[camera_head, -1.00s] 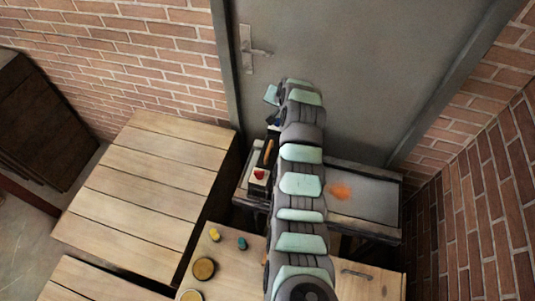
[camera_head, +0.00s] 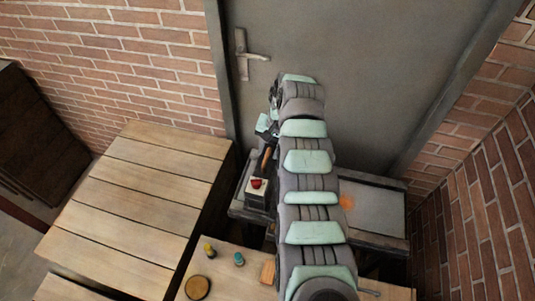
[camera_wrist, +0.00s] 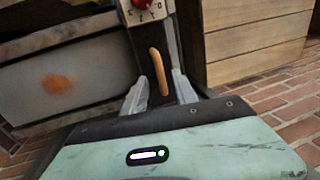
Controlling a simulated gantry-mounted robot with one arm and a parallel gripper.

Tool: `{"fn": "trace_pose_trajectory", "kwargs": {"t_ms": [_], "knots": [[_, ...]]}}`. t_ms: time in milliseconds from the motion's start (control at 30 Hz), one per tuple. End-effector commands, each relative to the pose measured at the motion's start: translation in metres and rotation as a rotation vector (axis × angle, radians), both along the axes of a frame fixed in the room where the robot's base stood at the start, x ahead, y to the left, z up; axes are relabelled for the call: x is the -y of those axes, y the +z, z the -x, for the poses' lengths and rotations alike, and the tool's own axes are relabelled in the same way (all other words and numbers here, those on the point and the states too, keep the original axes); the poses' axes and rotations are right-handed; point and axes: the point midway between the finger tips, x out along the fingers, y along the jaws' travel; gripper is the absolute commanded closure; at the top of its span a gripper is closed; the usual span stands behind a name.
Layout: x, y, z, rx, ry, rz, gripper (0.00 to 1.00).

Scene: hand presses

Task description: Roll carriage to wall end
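The carriage shows as a dark and pale block with a red knob (camera_head: 257,183), at the left part of the press. Its orange handle (camera_head: 266,160) stands just behind the knob in the head view. In the wrist view the handle (camera_wrist: 158,76) lies upright in the picture, below a pale dial face (camera_wrist: 152,13). My gripper (camera_wrist: 159,80) is open, with one finger on each side of the handle. I see gaps beside the handle and no clear contact. In the head view my arm hides part of the press, and the fingers are hard to make out.
The grey press bed (camera_head: 378,212) with an orange patch (camera_head: 346,202) lies right of my arm. A slatted wooden table (camera_head: 140,200) stands left. A nearer wooden top holds a yellow item (camera_head: 208,249), a teal item (camera_head: 239,259) and a round tin (camera_head: 197,287). A grey door and brick walls close the back.

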Motion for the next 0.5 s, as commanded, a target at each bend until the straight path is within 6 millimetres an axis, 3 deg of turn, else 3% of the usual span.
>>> {"fn": "trace_pose_trajectory", "kwargs": {"t_ms": [200, 500], "knots": [[-0.005, -0.021, -0.001, -0.001, 0.002, 0.000, 0.66], [-0.005, -0.024, -0.002, 0.002, 0.001, 0.000, 0.66]]}}
